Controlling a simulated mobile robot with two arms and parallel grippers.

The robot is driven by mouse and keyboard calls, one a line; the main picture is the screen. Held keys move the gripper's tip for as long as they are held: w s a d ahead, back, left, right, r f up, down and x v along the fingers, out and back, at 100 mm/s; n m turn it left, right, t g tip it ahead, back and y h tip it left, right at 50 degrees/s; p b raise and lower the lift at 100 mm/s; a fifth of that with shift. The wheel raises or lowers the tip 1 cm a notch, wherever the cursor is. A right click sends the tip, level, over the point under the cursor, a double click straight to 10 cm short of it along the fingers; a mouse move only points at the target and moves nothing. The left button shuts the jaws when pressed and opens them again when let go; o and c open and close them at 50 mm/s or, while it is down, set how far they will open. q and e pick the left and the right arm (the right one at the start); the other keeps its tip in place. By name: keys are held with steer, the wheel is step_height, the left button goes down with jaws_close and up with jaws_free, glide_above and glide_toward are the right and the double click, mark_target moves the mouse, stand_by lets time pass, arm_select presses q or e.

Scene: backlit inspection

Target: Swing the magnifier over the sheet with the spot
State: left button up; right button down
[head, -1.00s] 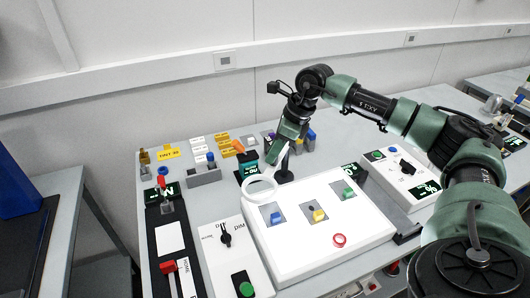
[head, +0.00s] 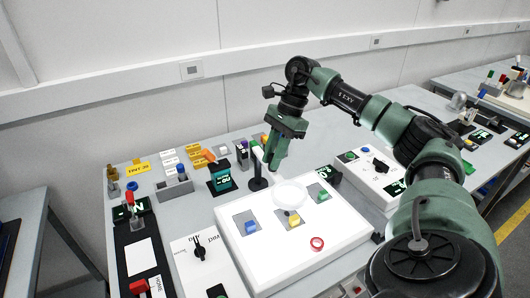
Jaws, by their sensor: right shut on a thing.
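The magnifier's round pale lens (head: 290,195) hangs over the far part of the white lit panel (head: 262,268), just behind the middle sheet in the picture. Its dark stand (head: 258,178) is at the panel's far edge. My right gripper (head: 275,164) is shut on the magnifier's arm beside the stand; the grip itself is mostly hidden by the fingers. Three grey sheets lie on the panel: the left one (head: 240,218) with a blue block, the middle one (head: 281,213) with a yellow block, the right one (head: 315,187) with a green block. I cannot make out the spot clearly. My left gripper is out of view.
A red ring (head: 317,243) lies on the panel's near part. A switch box (head: 198,248) stands left of the panel and a white control box (head: 371,170) at its right. A teal device (head: 220,178) and small holders stand behind. My right arm spans the right side.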

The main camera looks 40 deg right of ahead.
steer(key=shift+d+r, duration=0.1)
steer(key=shift+d, duration=0.15)
stand_by(0.3)
steer(key=c, duration=1.3)
jaws_free()
steer(key=shift+o, duration=0.2)
steer(key=v, duration=0.7)
steer(key=shift+r+b, duration=0.35)
steer(key=shift+d, duration=0.1)
